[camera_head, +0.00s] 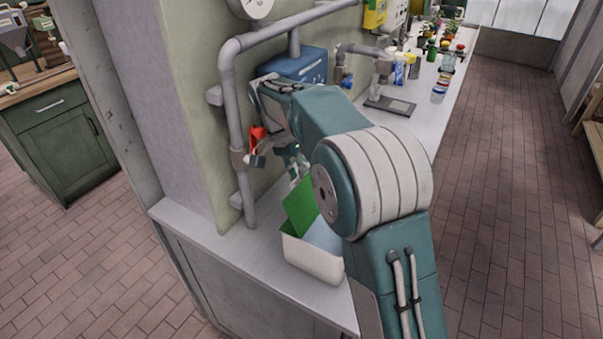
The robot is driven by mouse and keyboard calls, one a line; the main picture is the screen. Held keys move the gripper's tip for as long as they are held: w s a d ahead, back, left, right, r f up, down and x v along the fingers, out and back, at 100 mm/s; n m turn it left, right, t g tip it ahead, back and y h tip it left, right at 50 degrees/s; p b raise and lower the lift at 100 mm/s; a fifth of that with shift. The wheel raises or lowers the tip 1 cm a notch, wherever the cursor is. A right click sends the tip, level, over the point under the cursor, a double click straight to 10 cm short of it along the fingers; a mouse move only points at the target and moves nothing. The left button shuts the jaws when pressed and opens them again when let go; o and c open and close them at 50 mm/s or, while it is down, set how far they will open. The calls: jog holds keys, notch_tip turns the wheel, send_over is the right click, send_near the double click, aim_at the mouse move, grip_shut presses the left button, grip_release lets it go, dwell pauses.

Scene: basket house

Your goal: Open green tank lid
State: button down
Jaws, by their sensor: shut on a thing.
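The tank (312,262) is a white box on the light counter, partly hidden behind my arm. Its green lid (300,205) is tilted up steeply, with its lower edge at the tank. A pale blue inside shows next to the lid. My gripper (297,174) is at the top edge of the lid, shut on it. The fingers are small and partly hidden by my own wrist and arm.
A grey pipe (236,120) with a red valve handle (257,137) runs down the wall just left of my wrist. A blue box (300,66) is on the wall behind my arm. Bottles (441,87) and a dark flat device (390,106) stand farther along the counter.

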jog(key=c, duration=0.9)
grip_release()
jog(key=shift+a+f, duration=0.4)
jog(key=shift+o, duration=1.1)
jog(key=shift+w+a+f, duration=0.1)
jog(key=shift+w, duration=0.05)
jog(key=shift+w+a, duration=0.1)
jog(key=shift+d+r, duration=0.2)
jog(key=shift+d, duration=0.05)
